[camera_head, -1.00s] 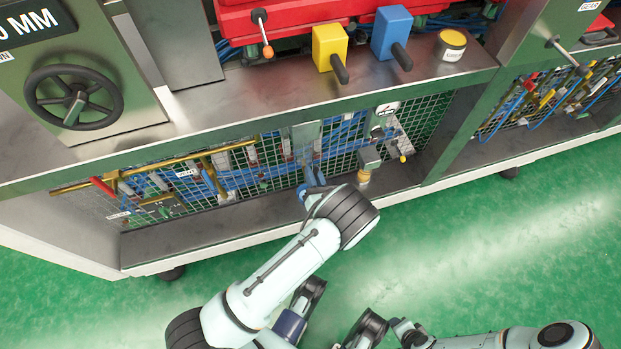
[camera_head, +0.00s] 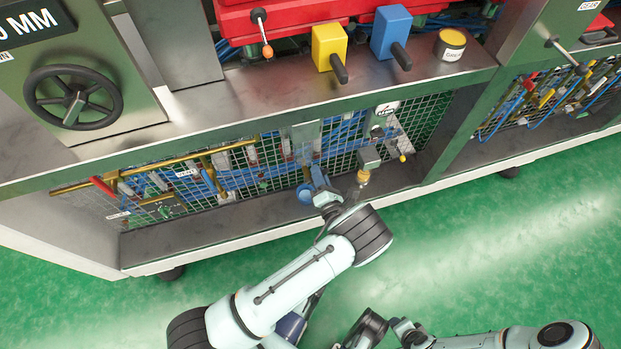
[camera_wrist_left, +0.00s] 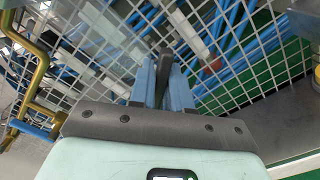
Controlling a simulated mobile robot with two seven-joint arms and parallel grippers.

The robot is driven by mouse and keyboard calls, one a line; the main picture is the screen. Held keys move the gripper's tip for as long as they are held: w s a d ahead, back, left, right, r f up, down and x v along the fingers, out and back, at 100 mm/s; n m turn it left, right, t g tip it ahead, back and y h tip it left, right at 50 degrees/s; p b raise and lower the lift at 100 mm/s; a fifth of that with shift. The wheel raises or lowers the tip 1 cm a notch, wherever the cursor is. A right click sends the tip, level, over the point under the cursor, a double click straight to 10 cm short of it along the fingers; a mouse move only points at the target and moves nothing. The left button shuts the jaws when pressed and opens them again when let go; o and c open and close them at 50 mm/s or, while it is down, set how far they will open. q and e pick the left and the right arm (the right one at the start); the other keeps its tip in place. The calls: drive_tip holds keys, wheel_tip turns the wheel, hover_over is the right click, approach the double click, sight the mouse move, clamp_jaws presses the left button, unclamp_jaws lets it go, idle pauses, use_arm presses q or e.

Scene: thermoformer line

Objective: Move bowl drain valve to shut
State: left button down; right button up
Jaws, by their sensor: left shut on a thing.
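My left gripper (camera_head: 318,178) reaches into the lower opening of the machine, in front of the wire mesh. In the left wrist view its two blue fingers (camera_wrist_left: 162,88) are shut on a dark lever (camera_wrist_left: 167,62), which looks like the bowl drain valve's handle. The lever stands up between the fingertips; its base is hidden.
A grey fitting with a yellow part (camera_head: 363,177) sits close right of my left wrist. Pipes and blue hoses run along the mesh (camera_head: 265,165). The steel ledge (camera_head: 240,105) overhangs the opening. The green floor (camera_head: 510,250) in front is clear.

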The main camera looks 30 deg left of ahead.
use_arm(q)
drive_tip(key=shift+f, duration=0.2)
drive_tip(key=shift+w+d+f+m, duration=0.1)
drive_tip(key=shift+f+m, duration=0.1)
drive_tip(key=shift+m, duration=0.4)
drive_tip(key=shift+w+d+f+m, duration=0.1)
drive_tip(key=shift+f+m, duration=0.05)
drive_tip(key=shift+m, duration=0.45)
drive_tip(key=shift+f+m, duration=0.15)
drive_tip(key=shift+m, duration=0.55)
drive_tip(key=m, duration=0.1)
drive_tip(key=f+m, duration=0.1)
drive_tip(key=shift+m+b, duration=0.4)
drive_tip(key=c, duration=1)
unclamp_jaws()
drive_tip(key=shift+r, duration=0.1)
drive_tip(key=shift+w, duration=0.1)
